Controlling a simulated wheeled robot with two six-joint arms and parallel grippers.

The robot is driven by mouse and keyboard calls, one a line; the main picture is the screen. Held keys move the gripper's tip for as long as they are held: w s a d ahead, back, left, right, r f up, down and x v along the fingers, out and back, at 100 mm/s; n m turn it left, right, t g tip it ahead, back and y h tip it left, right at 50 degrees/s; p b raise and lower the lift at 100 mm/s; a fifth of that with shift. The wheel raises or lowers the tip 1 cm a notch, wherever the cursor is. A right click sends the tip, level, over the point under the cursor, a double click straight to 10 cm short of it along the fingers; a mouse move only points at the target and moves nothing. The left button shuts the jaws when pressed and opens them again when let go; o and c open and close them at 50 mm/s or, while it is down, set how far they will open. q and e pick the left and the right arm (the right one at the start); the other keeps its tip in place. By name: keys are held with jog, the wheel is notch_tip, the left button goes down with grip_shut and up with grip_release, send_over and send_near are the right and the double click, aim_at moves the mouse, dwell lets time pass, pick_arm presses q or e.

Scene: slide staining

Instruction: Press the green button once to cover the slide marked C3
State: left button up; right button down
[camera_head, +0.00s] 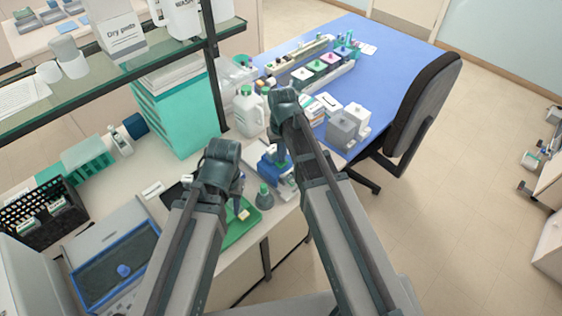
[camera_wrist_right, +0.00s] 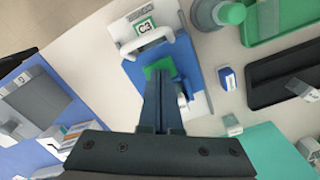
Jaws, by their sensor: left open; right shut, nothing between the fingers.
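The blue and white device (camera_wrist_right: 196,70) carries a plate marked C3 (camera_wrist_right: 145,27) in the right wrist view. A white handle-like bar stands beside the plate. The green button (camera_wrist_right: 158,68) is on the device's blue top, partly hidden by my right gripper (camera_wrist_right: 161,78). That gripper is shut and empty, its fingertips over the button; I cannot tell whether they touch it. In the head view, my right gripper (camera_head: 281,160) is above the blue device (camera_head: 271,172). My left gripper (camera_head: 238,203) is open over the green tray (camera_head: 240,232). The slide itself is not clear.
A grey flask with a green cap (camera_head: 264,198) stands between the green tray and the device. A white jug (camera_head: 249,112) stands behind. A dark tray (camera_wrist_right: 285,72) lies nearby. A glass shelf (camera_head: 110,70) overhangs the bench at left. A chair (camera_head: 425,110) stands at right.

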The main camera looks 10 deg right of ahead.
jog(key=shift+f+b, duration=0.45)
jog(key=shift+f, duration=0.05)
notch_tip(320, 180, up, 7)
jog(key=p, duration=0.7)
jog(key=shift+r, duration=0.1)
dwell(0.5)
